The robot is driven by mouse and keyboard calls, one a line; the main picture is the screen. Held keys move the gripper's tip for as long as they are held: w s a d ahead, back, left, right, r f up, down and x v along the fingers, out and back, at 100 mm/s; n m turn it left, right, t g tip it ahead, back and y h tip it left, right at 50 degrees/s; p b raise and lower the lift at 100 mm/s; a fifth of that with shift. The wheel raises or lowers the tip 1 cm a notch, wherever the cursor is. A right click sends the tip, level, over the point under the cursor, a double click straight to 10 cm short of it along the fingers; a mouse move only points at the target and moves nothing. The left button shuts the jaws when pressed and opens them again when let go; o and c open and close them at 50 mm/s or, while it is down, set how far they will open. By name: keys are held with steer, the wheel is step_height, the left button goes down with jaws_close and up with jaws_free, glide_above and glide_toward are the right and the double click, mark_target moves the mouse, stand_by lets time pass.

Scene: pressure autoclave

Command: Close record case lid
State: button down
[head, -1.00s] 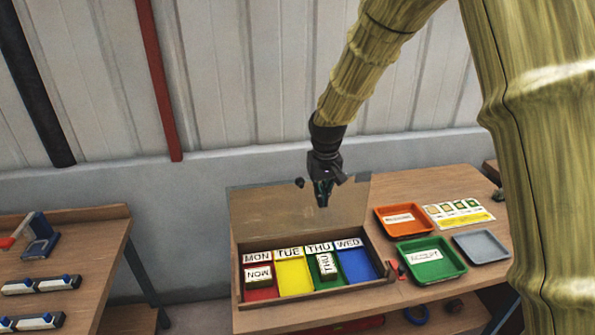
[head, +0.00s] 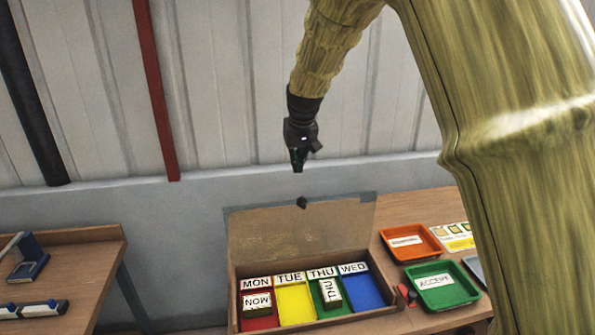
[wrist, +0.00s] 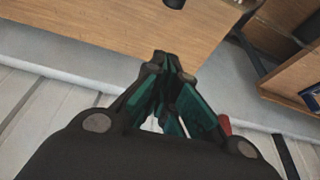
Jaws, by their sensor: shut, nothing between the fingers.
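The record case (head: 235,299) stands on the bench with its brown lid (head: 290,232) raised at the back, leaning upright. A small dark knob (head: 301,202) sits at the middle of the lid's top edge. Inside are red, yellow, green and blue compartments labelled MON, TUE, THU and WED. A MON block (head: 257,304) lies in the red one and a THU block (head: 330,292) in the green one. My gripper (head: 298,168) is shut and empty, above the lid's top edge and apart from the knob. In the wrist view its fingertips (wrist: 163,60) meet.
An orange tray (head: 432,256), a green ACCEPT tray (head: 472,287) and a card with yellow pictures (head: 455,243) lie right of the case. A second bench (head: 95,262) stands at left. A wall rises behind the lid.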

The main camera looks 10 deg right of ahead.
step_height(320, 180, down, 8)
steer(key=s+p, duration=0.1)
steer(key=p, duration=0.4)
steer(key=shift+f, duration=0.2)
steer(key=shift+s, duration=0.1)
stand_by(0.3)
steer(key=shift+d, duration=0.1)
